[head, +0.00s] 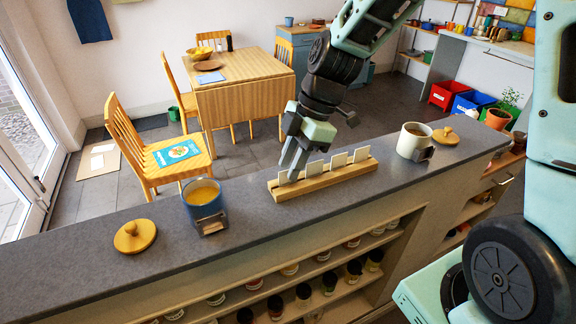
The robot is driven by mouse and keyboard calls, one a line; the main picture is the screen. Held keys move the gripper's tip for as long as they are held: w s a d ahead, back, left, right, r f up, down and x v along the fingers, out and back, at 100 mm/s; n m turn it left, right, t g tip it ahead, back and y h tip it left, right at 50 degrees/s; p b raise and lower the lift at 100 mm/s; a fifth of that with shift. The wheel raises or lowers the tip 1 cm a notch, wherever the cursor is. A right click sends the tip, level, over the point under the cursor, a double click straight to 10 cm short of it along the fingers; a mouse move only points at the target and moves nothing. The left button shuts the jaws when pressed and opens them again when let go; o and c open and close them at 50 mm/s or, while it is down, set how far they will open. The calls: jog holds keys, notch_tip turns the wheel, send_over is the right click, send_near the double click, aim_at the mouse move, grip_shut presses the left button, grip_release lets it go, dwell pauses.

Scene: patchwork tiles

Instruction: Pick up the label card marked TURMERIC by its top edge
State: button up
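Three show clearly: one to the right of my gripper (315,169), a middle one (338,161) and the right-end one (361,154). No lettering is readable on any, so I cannot tell which is marked TURMERIC. My gripper (291,173) points down at the left end of the holder, its fingers close to the leftmost card, which they partly cover. Whether the fingers are apart or touch that card is unclear.
A blue mug (203,199) and a wooden lid (135,236) stand left of the holder on the counter (290,222). A cream mug (410,141) and another wooden lid (446,135) stand to its right. Shelves of jars lie below the counter's front edge.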

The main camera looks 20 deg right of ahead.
jog(key=shift+x, duration=1.2)
grip_shut()
jog(key=shift+c, duration=1.3)
grip_release()
jog(key=shift+r, duration=0.2)
jog(key=shift+r+p, duration=0.7)
jog(key=shift+r, duration=0.1)
